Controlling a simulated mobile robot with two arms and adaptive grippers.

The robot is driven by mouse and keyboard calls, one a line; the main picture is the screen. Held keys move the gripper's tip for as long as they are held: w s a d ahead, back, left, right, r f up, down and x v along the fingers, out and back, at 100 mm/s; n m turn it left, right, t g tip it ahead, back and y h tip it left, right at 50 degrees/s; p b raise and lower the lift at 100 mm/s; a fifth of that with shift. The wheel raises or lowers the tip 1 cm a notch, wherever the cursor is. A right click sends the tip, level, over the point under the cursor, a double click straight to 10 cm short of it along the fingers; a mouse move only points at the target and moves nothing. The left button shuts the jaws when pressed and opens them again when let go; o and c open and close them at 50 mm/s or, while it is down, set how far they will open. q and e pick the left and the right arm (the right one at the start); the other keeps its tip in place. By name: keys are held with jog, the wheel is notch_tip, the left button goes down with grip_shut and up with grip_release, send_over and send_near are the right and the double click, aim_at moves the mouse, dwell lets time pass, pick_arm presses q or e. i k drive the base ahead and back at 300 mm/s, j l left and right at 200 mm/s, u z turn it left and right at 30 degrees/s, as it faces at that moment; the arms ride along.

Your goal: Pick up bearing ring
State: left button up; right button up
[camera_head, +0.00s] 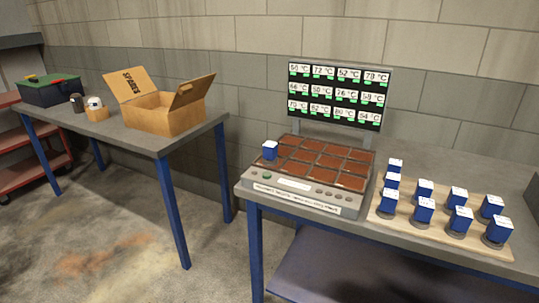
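I cannot pick out a bearing ring with certainty. Several blue blocks with white tops, such as one at the front right (498,230), stand on a wooden board (385,222) on the right table. Some have grey round bases beneath them; whether these are rings is too small to tell. The inside of the open cardboard box (165,118) marked SPARES is mostly hidden. Neither of my grippers is in view.
A display panel (336,95) with temperature readings stands behind the machine. The left table (140,142) also holds a dark toolbox (48,92), a small dark cylinder (77,103) and a wooden block with a white item (96,110). Open floor lies between the tables. A red shelf cart stands far left.

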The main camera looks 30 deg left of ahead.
aim_at(271, 149)
jog(key=i+u, duration=0.15)
jog(key=u, duration=0.25)
jog(key=i+l+u, duration=0.1)
jog(key=u, duration=0.3)
